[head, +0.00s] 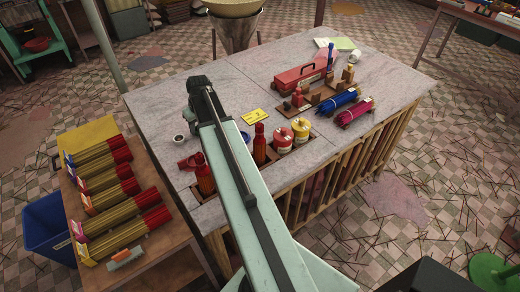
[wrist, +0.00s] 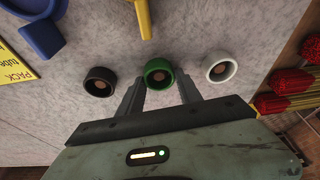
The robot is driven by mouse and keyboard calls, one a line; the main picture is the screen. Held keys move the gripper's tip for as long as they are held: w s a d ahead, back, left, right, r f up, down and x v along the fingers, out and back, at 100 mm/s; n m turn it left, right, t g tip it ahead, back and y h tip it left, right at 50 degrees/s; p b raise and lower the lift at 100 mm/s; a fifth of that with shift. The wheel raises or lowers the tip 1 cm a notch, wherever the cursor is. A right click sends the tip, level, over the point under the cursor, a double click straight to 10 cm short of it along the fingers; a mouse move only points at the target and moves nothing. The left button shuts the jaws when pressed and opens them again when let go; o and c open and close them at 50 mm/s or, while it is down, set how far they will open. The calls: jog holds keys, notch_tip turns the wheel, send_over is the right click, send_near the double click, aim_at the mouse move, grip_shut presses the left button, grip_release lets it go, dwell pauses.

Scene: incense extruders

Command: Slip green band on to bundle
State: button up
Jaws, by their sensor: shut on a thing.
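In the wrist view the green band (wrist: 158,64) is a short thick ring with a brown centre. My gripper (wrist: 160,79) points down at it, with one grey finger on each side, shut on it. The band sits among other rings over the grey stone tabletop; I cannot tell whether it is lifted. In the head view my arm hides the band and the fingers. Red-tipped stick bundles (head: 105,190) lie on the side bench at left, and some show at the right of the wrist view (wrist: 291,80). A blue bundle (head: 338,102) and a magenta bundle (head: 355,112) lie on the table.
A black ring (wrist: 99,81) and a white ring (wrist: 219,67) flank the green one closely. A yellow card (head: 255,115), red bottles (head: 260,143), round red-and-cream pots (head: 284,139) and a red toolbox (head: 298,76) stand on the table (head: 165,100). A blue bin (head: 48,226) is on the floor.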

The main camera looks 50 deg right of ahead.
dwell(0.4)
notch_tip(320, 180, up, 5)
jog(key=p, duration=0.5)
jog(key=shift+r, duration=0.1)
dwell(0.3)
